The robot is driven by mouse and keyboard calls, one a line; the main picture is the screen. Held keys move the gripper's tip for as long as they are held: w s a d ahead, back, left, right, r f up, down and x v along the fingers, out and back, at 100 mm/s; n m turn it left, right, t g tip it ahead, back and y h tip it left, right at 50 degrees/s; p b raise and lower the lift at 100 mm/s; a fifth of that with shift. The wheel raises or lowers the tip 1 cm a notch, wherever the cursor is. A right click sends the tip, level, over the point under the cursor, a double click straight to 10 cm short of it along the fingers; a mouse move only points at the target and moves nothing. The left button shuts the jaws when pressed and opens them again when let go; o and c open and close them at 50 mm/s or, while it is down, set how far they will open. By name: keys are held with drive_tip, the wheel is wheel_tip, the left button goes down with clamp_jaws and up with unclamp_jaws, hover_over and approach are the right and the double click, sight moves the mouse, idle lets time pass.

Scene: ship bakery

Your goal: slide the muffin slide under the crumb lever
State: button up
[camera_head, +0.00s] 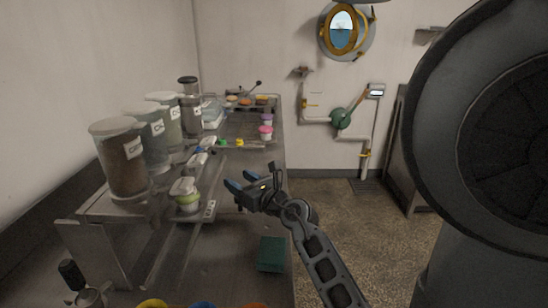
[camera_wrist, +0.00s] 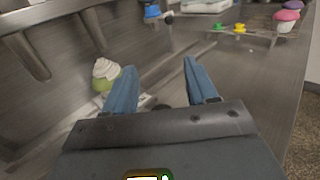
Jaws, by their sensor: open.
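A muffin in a green cup with a white top (camera_head: 187,200) stands on a small pale base at the near part of the metal track, below the jars. I take that base to be the muffin slide; it also shows in the wrist view (camera_wrist: 108,101), with the muffin (camera_wrist: 106,76) on it. My gripper (camera_head: 241,181) is open and empty, to the right of the muffin. In the wrist view my fingers (camera_wrist: 157,84) are apart, and the muffin is beside the left finger, outside the jaws. I cannot tell which lever is the crumb lever; the jar labels are too small to read.
Several labelled jars, the nearest brown-filled (camera_head: 122,172), stand along the left. Small green and yellow pieces (camera_wrist: 229,27) and pink-topped muffins (camera_head: 266,131) are farther back. A dark green block (camera_head: 271,254) lies on the near counter.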

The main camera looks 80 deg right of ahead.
drive_tip(key=s+d+r, duration=0.4)
drive_tip(key=s+r, duration=0.2)
drive_tip(key=s, duration=0.4)
drive_tip(key=shift+b, duration=0.3)
drive_tip(key=w+a+f+n+t+y+b, duration=0.1)
drive_tip(key=w+f+n+t+y+b, duration=0.2)
drive_tip(key=w+f+n+y+b, duration=0.25)
drive_tip(key=f+n+g+y+b, duration=0.1)
drive_tip(key=y+b, duration=0.1)
drive_tip(key=y, duration=0.1)
drive_tip(key=s+a+n+g+y+b, duration=0.1)
drive_tip(key=n+y+b, duration=0.1)
drive_tip(key=y, duration=0.1)
drive_tip(key=f+n+g+y+b, duration=0.1)
drive_tip(key=n+y+b, duration=0.1)
drive_tip(key=y, duration=0.1)
drive_tip(key=shift+s+a+f+n, duration=0.25)
drive_tip(key=shift+a+f, duration=0.1)
drive_tip(key=shift+a, duration=0.05)
drive_tip(key=shift+g, duration=0.3)
drive_tip(key=shift+p+x, duration=0.65)
drive_tip(key=shift+x, duration=3.2)
